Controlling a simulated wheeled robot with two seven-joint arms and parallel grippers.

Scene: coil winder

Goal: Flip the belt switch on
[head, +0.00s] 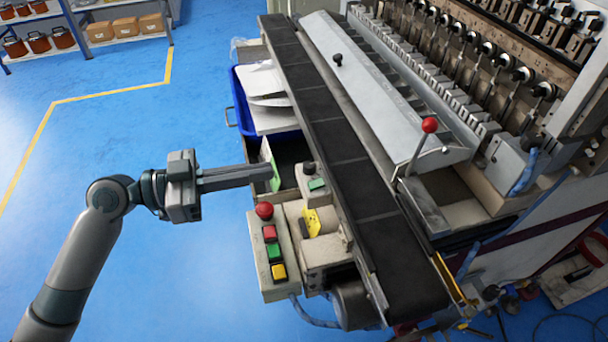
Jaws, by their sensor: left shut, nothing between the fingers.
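My left gripper (268,172) comes in from the left with its fingers together and nothing between them. Its fingertips are just left of a small beige switch box (309,192) on the conveyor's near side, apart from it as far as I can tell. The box carries a dark round knob (308,168) and a green rectangular part (317,184); I cannot tell which position the switch is in. The black conveyor belt (340,145) runs just right of the box. My right gripper is out of the picture.
A control box (277,290) with a red mushroom button (264,211) and red, green and yellow buttons stands below the gripper. A blue bin (243,115) with white sheets is above it. A red-knobbed lever (429,125) stands right of the belt. Blue floor at left is clear.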

